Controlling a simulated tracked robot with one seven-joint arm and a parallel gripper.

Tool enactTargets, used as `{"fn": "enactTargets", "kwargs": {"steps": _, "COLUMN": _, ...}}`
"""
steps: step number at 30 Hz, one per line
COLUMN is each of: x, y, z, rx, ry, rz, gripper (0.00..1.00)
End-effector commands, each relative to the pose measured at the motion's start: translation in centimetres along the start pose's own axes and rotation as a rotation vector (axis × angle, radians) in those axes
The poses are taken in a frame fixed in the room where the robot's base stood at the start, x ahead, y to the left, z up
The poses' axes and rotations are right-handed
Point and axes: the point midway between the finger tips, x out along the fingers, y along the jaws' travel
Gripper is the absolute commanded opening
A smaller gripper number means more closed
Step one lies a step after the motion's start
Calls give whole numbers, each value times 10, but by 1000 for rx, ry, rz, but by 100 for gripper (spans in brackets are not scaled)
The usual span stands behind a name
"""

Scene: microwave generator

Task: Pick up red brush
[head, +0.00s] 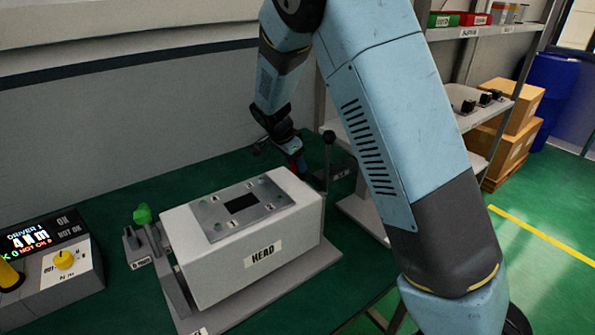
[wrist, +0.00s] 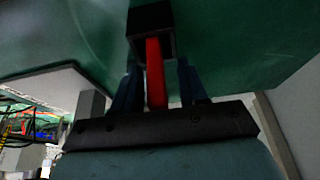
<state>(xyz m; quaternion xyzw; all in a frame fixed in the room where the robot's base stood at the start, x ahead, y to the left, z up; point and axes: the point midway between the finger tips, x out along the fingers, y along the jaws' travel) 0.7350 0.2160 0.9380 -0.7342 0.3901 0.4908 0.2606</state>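The red brush (wrist: 155,75) shows in the wrist view as a narrow red bar between the two blue fingers of my gripper (wrist: 159,68). Its far end meets a dark square block (wrist: 151,22); I cannot tell whether this is a holder or part of the brush. Gaps show on both sides of the red bar, so the fingers are open around it and not closed on it. In the head view my gripper (head: 290,147) is low behind the white HEAD box, and a small bit of red (head: 301,163) shows at its tips. The rest of the brush is hidden there.
The white HEAD box (head: 250,258) stands just in front of my gripper on the green table (head: 100,185). A lever with a black knob (head: 328,138) rises close to its right. A display unit (head: 45,258) sits at left. Shelves (head: 475,110) stand at right.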

Motion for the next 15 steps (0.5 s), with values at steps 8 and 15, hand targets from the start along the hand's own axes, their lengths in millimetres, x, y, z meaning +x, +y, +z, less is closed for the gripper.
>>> {"fn": "enactTargets", "kwargs": {"steps": 8, "x": 0, "y": 0, "z": 0, "rx": 0, "ry": 0, "rz": 0, "gripper": 15}}
{"fn": "enactTargets", "kwargs": {"steps": 15, "x": 0, "y": 0, "z": 0, "rx": 1, "ry": 0, "rz": 0, "gripper": 0}}
